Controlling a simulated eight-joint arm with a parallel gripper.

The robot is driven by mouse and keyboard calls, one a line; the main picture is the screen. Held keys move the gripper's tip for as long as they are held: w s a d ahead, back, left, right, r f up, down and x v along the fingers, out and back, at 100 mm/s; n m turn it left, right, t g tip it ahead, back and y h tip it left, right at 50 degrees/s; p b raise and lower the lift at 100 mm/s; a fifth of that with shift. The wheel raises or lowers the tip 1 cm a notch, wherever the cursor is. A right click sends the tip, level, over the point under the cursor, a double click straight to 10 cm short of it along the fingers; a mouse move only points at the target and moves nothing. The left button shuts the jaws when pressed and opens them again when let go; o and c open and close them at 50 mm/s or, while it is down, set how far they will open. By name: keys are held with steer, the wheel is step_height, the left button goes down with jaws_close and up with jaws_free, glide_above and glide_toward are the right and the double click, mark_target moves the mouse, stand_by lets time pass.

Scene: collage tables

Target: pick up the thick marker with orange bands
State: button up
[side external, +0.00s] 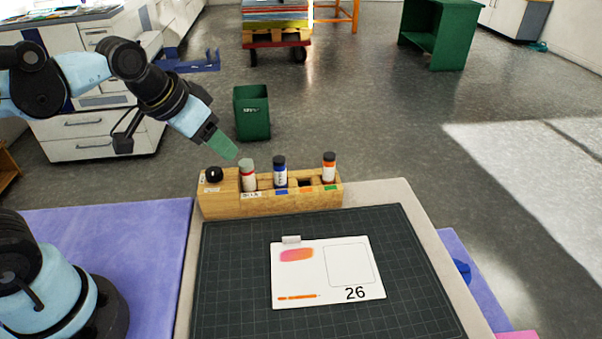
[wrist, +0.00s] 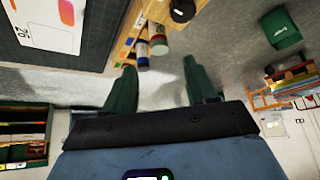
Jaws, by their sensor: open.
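The thick marker with orange bands (side external: 329,167) stands upright at the right end of a wooden holder (side external: 225,207), with a black cap, white body and orange bands. It sits by a green label. I cannot clearly make it out in the wrist view. My gripper (side external: 222,147) is above the left part of the holder, left of and higher than this marker. In the wrist view my gripper (wrist: 160,66) shows two green fingers spread apart with nothing between them.
A grey-capped marker with red bands (side external: 248,175) and a blue-banded marker (side external: 280,172) stand in the holder, left of the orange-banded one. A black knob (side external: 214,174) is at its left end. A card (side external: 320,295) lies on the dark mat (side external: 225,280). A green bin (side external: 252,112) stands behind.

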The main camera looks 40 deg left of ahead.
steer(key=w+d+r+m+g, duration=0.25)
steer(key=w+d+r, duration=0.2)
steer(key=w, duration=0.45)
steer(key=m+g, duration=0.2)
steer(key=m, duration=0.1)
glide_toward(329, 155)
steer(key=shift+w+a+f+g, duration=0.15)
steer(key=shift+w+f+g, duration=0.15)
steer(key=shift+f, duration=0.35)
steer(key=f, duration=0.7)
steer(key=w+f, duration=0.1)
steer(key=f, duration=0.3)
steer(key=shift+w+d+f, duration=0.1)
steer(key=shift+d+f, duration=0.2)
steer(key=shift+d, duration=0.1)
steer(key=shift+c, duration=0.2)
jaws_close()
steer(key=shift+r, duration=0.15)
